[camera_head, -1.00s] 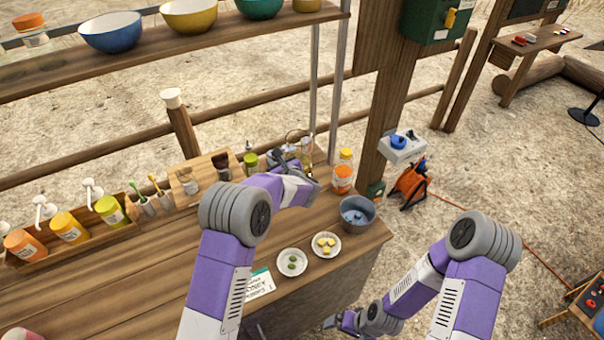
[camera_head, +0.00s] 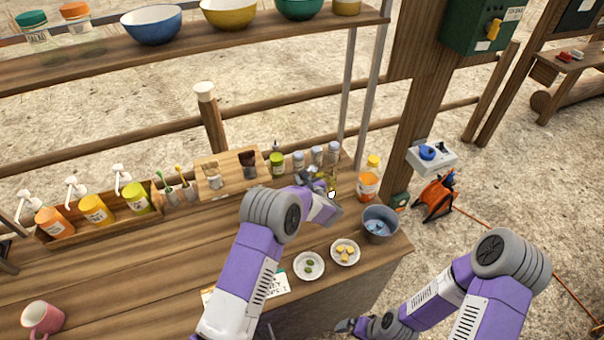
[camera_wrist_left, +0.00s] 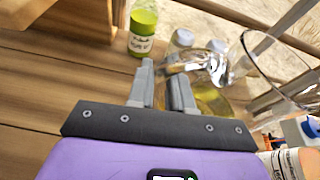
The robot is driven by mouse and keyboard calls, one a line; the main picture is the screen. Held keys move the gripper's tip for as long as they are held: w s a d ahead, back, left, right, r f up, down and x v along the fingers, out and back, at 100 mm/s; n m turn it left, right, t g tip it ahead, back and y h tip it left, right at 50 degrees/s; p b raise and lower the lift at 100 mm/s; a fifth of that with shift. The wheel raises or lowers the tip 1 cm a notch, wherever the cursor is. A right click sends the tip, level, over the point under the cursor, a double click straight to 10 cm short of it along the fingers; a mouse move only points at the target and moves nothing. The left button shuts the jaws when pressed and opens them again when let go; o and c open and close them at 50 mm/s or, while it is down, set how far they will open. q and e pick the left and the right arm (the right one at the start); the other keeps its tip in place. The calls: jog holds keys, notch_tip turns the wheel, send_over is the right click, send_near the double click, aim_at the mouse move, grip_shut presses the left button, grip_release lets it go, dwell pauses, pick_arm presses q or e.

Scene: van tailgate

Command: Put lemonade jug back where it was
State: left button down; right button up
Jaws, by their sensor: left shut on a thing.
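The lemonade jug (camera_wrist_left: 212,103) is clear glass with yellow liquid low inside. In the left wrist view it is just right of the fingers and looks tilted. My left gripper (camera_wrist_left: 164,80) is shut on it, apparently at the handle, which the fingers partly hide. In the head view the jug (camera_head: 328,181) is small and mostly hidden by my left gripper (camera_head: 316,184), above the counter's back right part. My right gripper (camera_head: 352,325) is low beside the counter front; its jaws are too small to read.
A green-labelled bottle (camera_wrist_left: 143,28) and several grey-lidded jars stand behind the jug. An orange bottle (camera_head: 368,181) and a metal bucket (camera_head: 380,224) are to its right. Two plates (camera_head: 309,266) lie in front. The counter's left middle (camera_head: 150,260) is clear.

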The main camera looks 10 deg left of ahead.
pick_arm(q)
jog(key=shift+w, duration=0.15)
jog(key=c, duration=1.4)
grip_release()
jog(key=shift+f, duration=0.25)
jog(key=o, duration=0.4)
jog(key=shift+s, duration=0.2)
jog(key=v, duration=1.2)
